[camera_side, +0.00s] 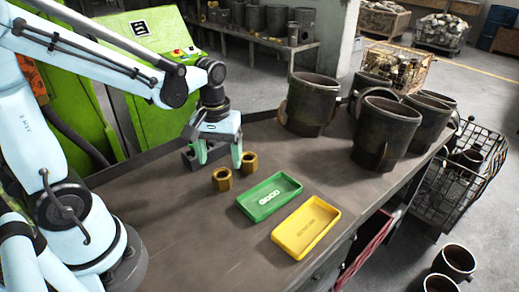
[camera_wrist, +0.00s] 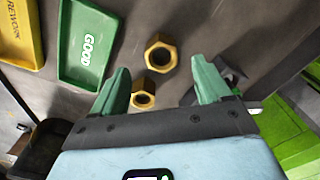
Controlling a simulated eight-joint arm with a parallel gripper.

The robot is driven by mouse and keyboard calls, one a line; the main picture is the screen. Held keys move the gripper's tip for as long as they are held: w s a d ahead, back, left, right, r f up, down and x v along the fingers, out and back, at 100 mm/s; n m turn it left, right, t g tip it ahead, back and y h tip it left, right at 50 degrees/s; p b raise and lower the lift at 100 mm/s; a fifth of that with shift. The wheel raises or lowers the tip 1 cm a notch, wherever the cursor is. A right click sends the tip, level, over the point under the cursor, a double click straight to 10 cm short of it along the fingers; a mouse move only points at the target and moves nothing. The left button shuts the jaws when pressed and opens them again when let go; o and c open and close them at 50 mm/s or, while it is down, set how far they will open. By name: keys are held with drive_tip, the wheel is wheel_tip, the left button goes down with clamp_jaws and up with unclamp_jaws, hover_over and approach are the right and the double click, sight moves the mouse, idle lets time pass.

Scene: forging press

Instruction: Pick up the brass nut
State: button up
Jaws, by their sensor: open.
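Two brass nuts stand apart on the dark bench in the side view, one at the front left (camera_side: 222,180) and one further back and right (camera_side: 250,162). In the wrist view a larger-looking brass nut (camera_wrist: 160,52) shows around the fingertips, and a smaller-looking one (camera_wrist: 143,93) shows deeper between the fingers, nearer the left finger. My gripper (camera_side: 219,160) is open and empty, pointing down just behind the nuts. Its green fingers (camera_wrist: 160,66) are spread wide in the wrist view. I cannot tell whether a fingertip touches the back nut.
A green GOOD tray (camera_side: 269,197) and a yellow tray (camera_side: 306,227), both empty, lie right of the nuts. A dark metal block (camera_side: 190,158) sits beside the left finger. Large dark cylinders (camera_side: 311,104) stand at the back and right. The bench's front left is clear.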

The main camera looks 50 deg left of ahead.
sight(222, 175)
drive_tip(key=shift+w+a+f, duration=0.1)
drive_tip(key=shift+f, duration=1.65)
drive_tip(key=shift+w+a+f, duration=0.1)
drive_tip(key=shift+f, duration=1.65)
drive_tip(key=c, duration=1.4)
